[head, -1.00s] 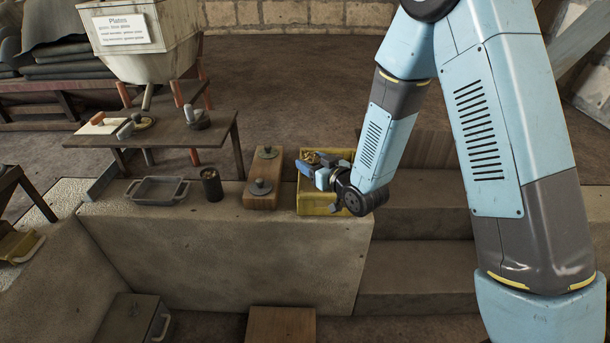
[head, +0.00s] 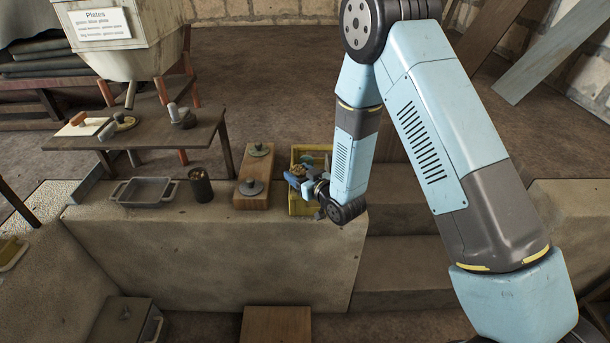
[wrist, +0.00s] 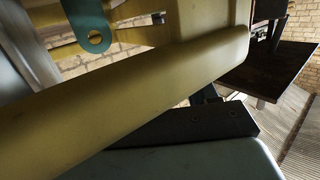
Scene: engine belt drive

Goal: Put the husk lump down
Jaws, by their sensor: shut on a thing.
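A small brown husk lump (head: 299,170) is at the tip of my gripper (head: 298,177) in the head view. My gripper is shut on the lump, over the yellow crate (head: 297,207) on the stone ledge. My wrist and forearm hide the crate's right side. Whether the lump touches the crate cannot be told. In the wrist view a thick yellow bar (wrist: 130,95), which looks like the crate's rim, crosses close to the camera. The lump cannot be made out there.
Left of the crate are a wooden block (head: 252,200) with grey lidded knobs, a dark cup (head: 201,185) of brown bits and a grey tray (head: 147,191). A low table (head: 165,135) with tools stands behind them. Stone steps (head: 400,255) lie to the right.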

